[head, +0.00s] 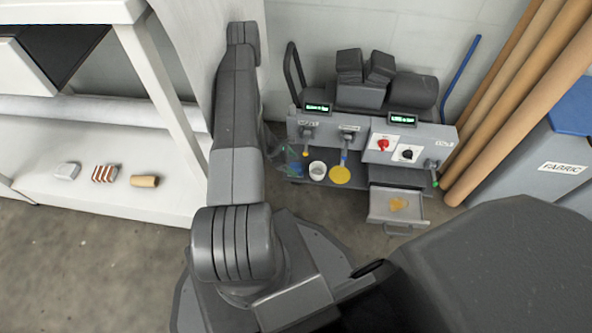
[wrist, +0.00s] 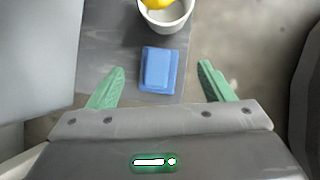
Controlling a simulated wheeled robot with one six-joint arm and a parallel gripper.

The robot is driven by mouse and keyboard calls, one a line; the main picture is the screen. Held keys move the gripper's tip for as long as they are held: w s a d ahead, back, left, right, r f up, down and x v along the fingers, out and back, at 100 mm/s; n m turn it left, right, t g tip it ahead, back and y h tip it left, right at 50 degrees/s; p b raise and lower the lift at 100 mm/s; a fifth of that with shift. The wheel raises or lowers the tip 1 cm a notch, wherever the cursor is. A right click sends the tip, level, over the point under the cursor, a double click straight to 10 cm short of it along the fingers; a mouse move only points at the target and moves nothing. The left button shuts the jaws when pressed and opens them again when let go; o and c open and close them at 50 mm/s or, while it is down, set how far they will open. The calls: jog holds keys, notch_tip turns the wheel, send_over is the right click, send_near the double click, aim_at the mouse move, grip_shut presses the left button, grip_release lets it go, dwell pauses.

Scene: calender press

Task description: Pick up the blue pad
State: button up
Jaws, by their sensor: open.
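The blue pad (wrist: 157,70) lies on a grey shelf surface (wrist: 115,48) in the wrist view, close to that surface's right edge. It looks like a smaller raised block on a wider blue base. My gripper (wrist: 161,67) is open, with one green finger on each side of the pad in the picture. Both fingers look apart from the pad, and the height between them cannot be told. In the head view, my arm hides much of this spot, and only a small bluish patch shows left of the white cup (head: 317,170).
The white cup (wrist: 166,18) with something yellow over it stands just beyond the pad. A yellow disc (head: 340,174) is right of the cup. The machine's control panel (head: 375,140) rises behind the shelf. An open drawer (head: 398,206) juts out at right.

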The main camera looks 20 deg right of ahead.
aim_at(296, 165)
jog(key=b+x, duration=0.1)
jog(key=x, duration=0.4)
jog(key=shift+f, duration=0.1)
jog(key=shift+c, duration=0.4)
jog(key=c, duration=1)
